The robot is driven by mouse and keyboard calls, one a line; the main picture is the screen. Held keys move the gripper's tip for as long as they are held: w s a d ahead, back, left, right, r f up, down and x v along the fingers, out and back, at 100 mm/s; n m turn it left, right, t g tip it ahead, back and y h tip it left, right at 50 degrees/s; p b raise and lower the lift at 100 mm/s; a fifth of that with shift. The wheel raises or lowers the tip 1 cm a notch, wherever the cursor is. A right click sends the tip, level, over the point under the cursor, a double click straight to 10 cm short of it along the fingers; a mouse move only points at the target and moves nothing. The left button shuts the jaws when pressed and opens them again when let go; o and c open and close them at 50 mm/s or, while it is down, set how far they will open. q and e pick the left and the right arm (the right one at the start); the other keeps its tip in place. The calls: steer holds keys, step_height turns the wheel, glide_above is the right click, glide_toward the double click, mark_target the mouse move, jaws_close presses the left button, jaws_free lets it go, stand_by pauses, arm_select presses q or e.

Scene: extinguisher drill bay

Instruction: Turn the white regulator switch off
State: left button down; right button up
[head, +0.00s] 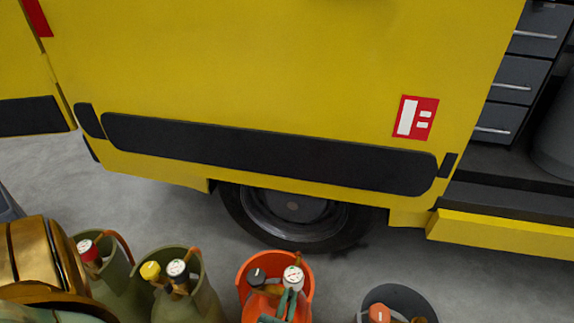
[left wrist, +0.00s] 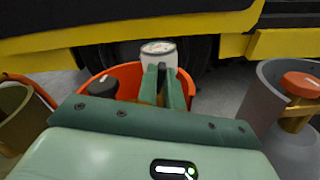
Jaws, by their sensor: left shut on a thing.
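The white regulator switch (head: 293,274) is a short white knob with a dial-like top, standing in the orange bucket in the head view. It also shows just past my fingertips in the left wrist view (left wrist: 158,50). My left gripper (head: 288,295), with green fingers, reaches into the bucket from below and is shut on the white switch. The wrist view shows its two fingers (left wrist: 161,72) close together against the near side of the switch, hiding its lower part. The switch's exact setting is too small to read. My right gripper is in neither view.
A black knob (head: 257,276) stands close left of the white switch inside the orange bucket (head: 243,285). A grey bucket with an orange knob (head: 379,313) is right. A yellow vehicle (head: 270,70) stands behind.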

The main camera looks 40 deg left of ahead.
arm_select(q)
steer(key=m+p, duration=0.1)
steer(key=m, duration=0.3)
steer(key=shift+d+m, duration=0.1)
steer(key=shift+m, duration=0.3)
steer(key=m+p, duration=0.2)
steer(key=m, duration=0.7)
steer(key=shift+d+f, duration=0.1)
steer(key=shift+f, duration=0.05)
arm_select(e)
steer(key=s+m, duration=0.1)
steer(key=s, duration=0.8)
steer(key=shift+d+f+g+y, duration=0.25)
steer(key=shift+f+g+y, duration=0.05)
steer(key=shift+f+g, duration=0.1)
arm_select(q)
steer(key=shift+m, duration=0.5)
steer(key=c, duration=1.5)
jaws_free()
